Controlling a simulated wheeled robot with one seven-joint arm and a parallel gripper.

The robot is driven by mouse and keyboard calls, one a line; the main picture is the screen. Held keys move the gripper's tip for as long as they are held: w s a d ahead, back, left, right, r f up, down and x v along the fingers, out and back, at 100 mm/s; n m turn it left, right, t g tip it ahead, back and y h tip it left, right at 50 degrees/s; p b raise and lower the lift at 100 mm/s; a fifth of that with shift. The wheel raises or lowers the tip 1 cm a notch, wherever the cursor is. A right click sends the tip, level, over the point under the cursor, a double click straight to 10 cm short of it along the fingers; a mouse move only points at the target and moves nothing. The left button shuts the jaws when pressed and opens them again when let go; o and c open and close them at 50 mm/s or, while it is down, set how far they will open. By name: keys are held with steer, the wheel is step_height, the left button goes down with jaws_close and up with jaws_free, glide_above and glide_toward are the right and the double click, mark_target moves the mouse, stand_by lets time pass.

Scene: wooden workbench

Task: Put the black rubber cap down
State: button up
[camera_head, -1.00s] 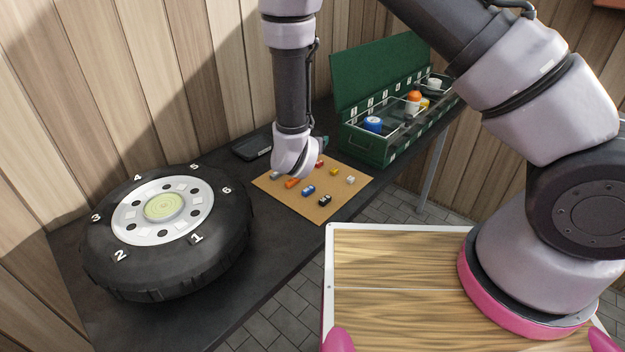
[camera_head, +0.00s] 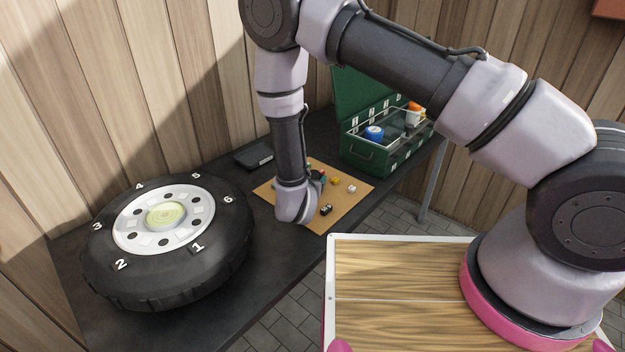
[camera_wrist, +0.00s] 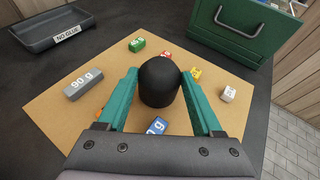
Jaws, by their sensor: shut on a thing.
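The black rubber cap (camera_wrist: 160,80) is a dark, round-topped piece between the two green fingers of my gripper (camera_wrist: 158,88) in the wrist view. The gripper is shut on it. It is over the brown board (camera_wrist: 45,110), among small coloured blocks; I cannot tell whether its underside touches the board.
Blocks on the board: grey "90 g" (camera_wrist: 83,84), green (camera_wrist: 137,45), yellow (camera_wrist: 195,73), white (camera_wrist: 229,94), blue (camera_wrist: 157,125); a black one (camera_head: 326,210) too. Around it are a "NO GLUE" tray (camera_wrist: 40,42), a green toolbox (camera_head: 372,155) and a tyre (camera_head: 215,255).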

steer(key=shift+f, duration=0.1)
steer(key=o, duration=1.3)
steer(key=shift+o, duration=0.2)
steer(key=v, duration=1.2)
